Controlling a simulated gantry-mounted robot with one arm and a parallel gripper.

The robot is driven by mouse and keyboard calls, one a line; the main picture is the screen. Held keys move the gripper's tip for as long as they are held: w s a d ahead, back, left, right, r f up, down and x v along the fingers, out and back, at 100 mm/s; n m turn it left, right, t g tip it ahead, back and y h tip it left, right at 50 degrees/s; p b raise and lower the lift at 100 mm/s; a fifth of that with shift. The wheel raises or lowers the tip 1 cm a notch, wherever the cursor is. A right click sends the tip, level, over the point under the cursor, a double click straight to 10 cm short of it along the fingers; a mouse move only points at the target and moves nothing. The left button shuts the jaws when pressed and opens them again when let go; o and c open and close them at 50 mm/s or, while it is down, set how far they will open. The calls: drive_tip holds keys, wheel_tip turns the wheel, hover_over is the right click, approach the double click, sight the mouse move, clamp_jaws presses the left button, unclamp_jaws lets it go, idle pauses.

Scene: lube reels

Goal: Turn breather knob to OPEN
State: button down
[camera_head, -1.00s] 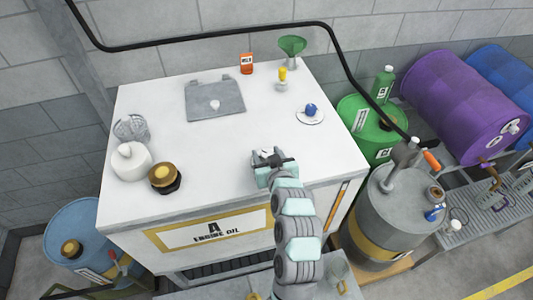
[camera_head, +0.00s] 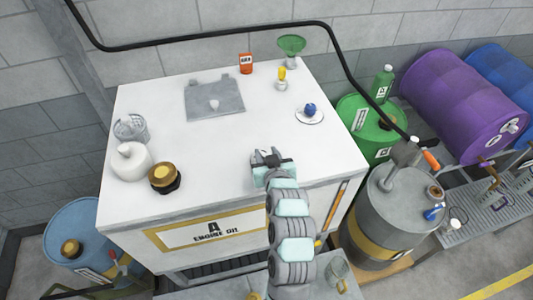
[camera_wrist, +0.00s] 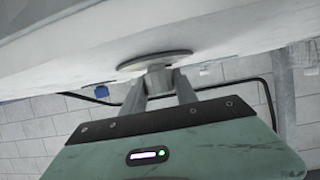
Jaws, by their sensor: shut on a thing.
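My gripper (camera_head: 268,160) is over the front part of the white engine oil tank top (camera_head: 235,140). In the wrist view its two fingers (camera_wrist: 160,90) are shut on a small grey knob (camera_wrist: 156,66). The knob stands out from a round grey disc (camera_wrist: 155,57) against the pale tank surface. I take this as the breather knob. The gripper hides most of it in the head view. No OPEN mark or pointer can be read.
On the tank top are a blue knob on a white disc (camera_head: 310,110), a yellow-topped fitting (camera_head: 282,78), a grey hatch (camera_head: 214,98), a gold-and-black cap (camera_head: 165,178) and a white jug (camera_head: 131,161). A black hose (camera_head: 200,36) runs behind. The tank's middle is clear.

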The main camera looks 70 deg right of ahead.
drive_tip(key=shift+w+a+f+m+g+h, duration=0.1)
drive_tip(key=shift+w+m+g+h, duration=0.15)
drive_tip(key=shift+m+g+h, duration=0.6)
drive_tip(key=m+g+b, duration=0.2)
drive_tip(key=shift+f+h+b, duration=0.2)
drive_tip(key=shift+h+b, duration=0.05)
drive_tip(key=shift+b, duration=0.15)
drive_tip(key=shift+f+m+g+b, duration=0.15)
drive_tip(key=shift+m+g+b, duration=0.35)
drive_tip(key=shift+b, duration=0.45)
drive_tip(key=m+g+b, duration=0.4)
drive_tip(key=g+b, duration=0.1)
drive_tip(key=b, duration=0.5)
drive_tip(key=shift+s, duration=0.1)
drive_tip(key=m+g+b, duration=0.2)
drive_tip(key=b, duration=0.1)
drive_tip(key=m+g+y+b, duration=0.1)
drive_tip(key=m+g+b, duration=0.1)
drive_tip(key=g+b, duration=0.1)
drive_tip(key=shift+s+r+m+y+b, duration=0.1)
drive_tip(key=shift+r+m+y+b, duration=0.1)
drive_tip(key=shift+m+y+b, duration=0.2)
drive_tip(key=shift+r+m+g+y+b, duration=0.2)
drive_tip(key=shift+m+g+y+b, duration=0.95)
drive_tip(key=shift+m+g, duration=0.55)
drive_tip(key=shift+m+y, duration=0.35)
